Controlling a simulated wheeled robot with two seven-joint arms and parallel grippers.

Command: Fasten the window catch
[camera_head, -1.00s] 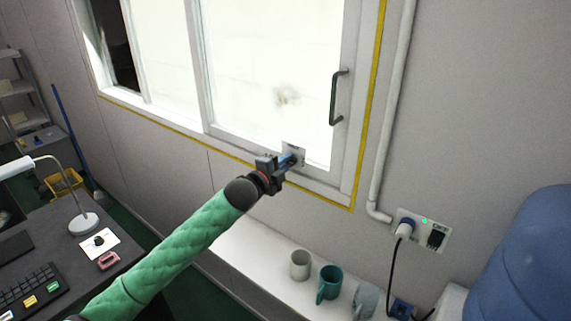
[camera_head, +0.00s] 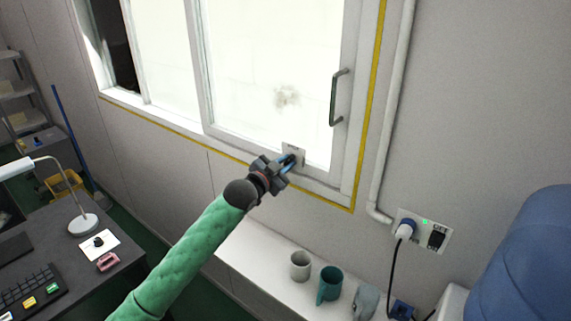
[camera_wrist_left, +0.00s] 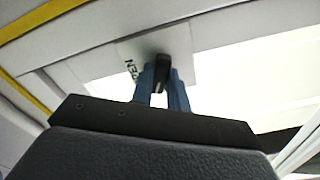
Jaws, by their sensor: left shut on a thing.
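The window catch is a small dark lever (camera_wrist_left: 162,68) on a pale plate (camera_head: 298,149) at the lower frame of the window. Part of a printed word shows on the plate in the wrist view. My left gripper (camera_head: 287,162) is at the catch, and its two blue fingers (camera_wrist_left: 162,92) are shut on the lever, one on each side. The fingers hide part of the lever, so its exact angle is hard to tell. My right gripper is not in view.
A dark pull handle (camera_head: 336,97) stands out from the window frame. Below is a white ledge (camera_head: 258,252) with a grey cup (camera_head: 300,266) and a teal mug (camera_head: 328,286). A wall socket with a plug (camera_head: 405,228) is at right. A desk (camera_head: 62,225) is at left.

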